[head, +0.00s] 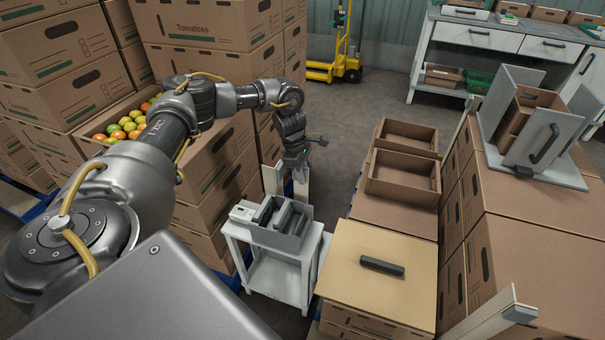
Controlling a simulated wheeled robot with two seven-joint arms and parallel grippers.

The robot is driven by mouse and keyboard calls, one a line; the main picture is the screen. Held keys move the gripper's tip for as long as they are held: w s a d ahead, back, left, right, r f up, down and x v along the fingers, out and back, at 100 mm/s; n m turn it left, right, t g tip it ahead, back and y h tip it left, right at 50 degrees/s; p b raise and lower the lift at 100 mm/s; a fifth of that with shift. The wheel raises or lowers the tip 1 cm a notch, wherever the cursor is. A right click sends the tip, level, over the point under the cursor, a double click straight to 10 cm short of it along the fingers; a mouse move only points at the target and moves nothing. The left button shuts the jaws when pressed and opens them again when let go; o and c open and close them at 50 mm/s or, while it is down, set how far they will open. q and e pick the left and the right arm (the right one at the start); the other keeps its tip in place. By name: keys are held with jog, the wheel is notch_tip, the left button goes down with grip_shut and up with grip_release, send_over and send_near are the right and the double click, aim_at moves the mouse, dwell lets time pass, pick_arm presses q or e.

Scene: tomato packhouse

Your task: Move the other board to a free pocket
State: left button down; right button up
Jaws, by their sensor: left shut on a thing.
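My left gripper (299,172) points down above the small grey rack and is shut on a pale, narrow upright board (302,190). The grey rack (291,240) has several slot-like pockets and stands on a small white stand (262,262). The board's lower end is at the rack's far edge; I cannot tell whether it sits in a pocket or behind the rack. Another pale upright board (271,180) stands just left of it, in front of the carton stack. My right gripper is not in view.
Carton stacks (215,160) rise close behind and left of my left arm. A wooden lid with a black handle (350,240) and open cardboard trays (405,187) lie right of the stand. A grey metal frame (490,110) stands on cartons at right.

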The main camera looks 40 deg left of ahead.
pick_arm(q)
jog(key=shift+f, duration=0.1)
jog(key=shift+f+b, duration=1.15)
jog(key=shift+f, duration=0.55)
jog(key=c, duration=1.2)
grip_release()
jog(key=shift+c, duration=0.2)
jog(key=shift+r, duration=0.2)
